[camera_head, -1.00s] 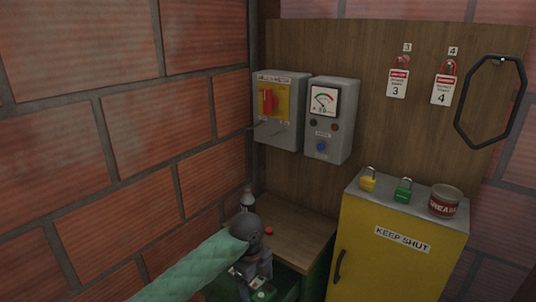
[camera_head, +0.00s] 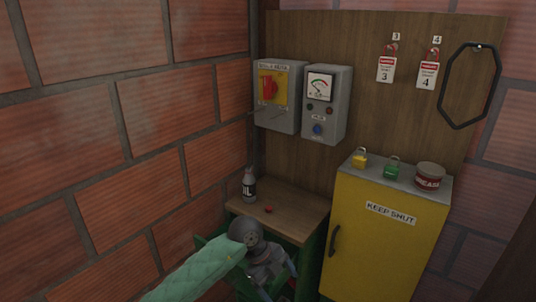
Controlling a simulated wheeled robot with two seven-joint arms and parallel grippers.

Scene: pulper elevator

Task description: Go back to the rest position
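My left arm, in a pale green padded sleeve (camera_head: 195,277), comes in from the lower left. Its grey wrist is in front of the small wooden bench (camera_head: 300,215), and my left gripper (camera_head: 280,290) is at the bottom edge. Its fingers are too dark and cut off to tell whether they are open or shut. My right gripper is not in view.
An oil bottle (camera_head: 248,186) and a small red object (camera_head: 268,210) stand on the bench. Right of it is a yellow cabinet (camera_head: 385,245) with two padlocks and a grease tin (camera_head: 429,176) on top. A switch box (camera_head: 278,97) and meter box (camera_head: 327,104) are on the wall.

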